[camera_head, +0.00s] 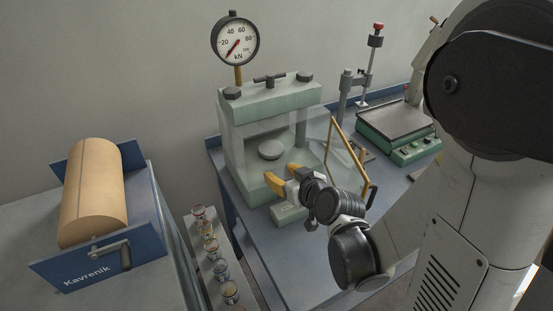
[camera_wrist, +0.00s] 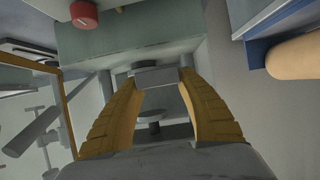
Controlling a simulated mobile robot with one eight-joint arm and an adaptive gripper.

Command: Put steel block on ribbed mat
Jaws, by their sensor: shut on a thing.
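My gripper (camera_head: 284,174) is at the open front of the pale green press (camera_head: 270,98), its yellow fingers pointing into the press opening. In the wrist view my gripper (camera_wrist: 160,78) is shut on a small grey block, the steel block (camera_wrist: 157,77), held between the fingertips. The block cannot be made out in the head view. A round grey platen (camera_head: 271,149) shows inside the press, close beyond the fingers; it also shows between the fingers in the wrist view (camera_wrist: 152,116). I cannot make out a ribbed mat in either view.
The press's clear guard with a yellow frame (camera_head: 336,150) stands open right of my gripper. A dial gauge (camera_head: 236,39) tops the press. A green-based scale (camera_head: 402,130) stands right, a brown roll (camera_head: 94,195) left, and a rack of jars (camera_head: 211,246) between benches.

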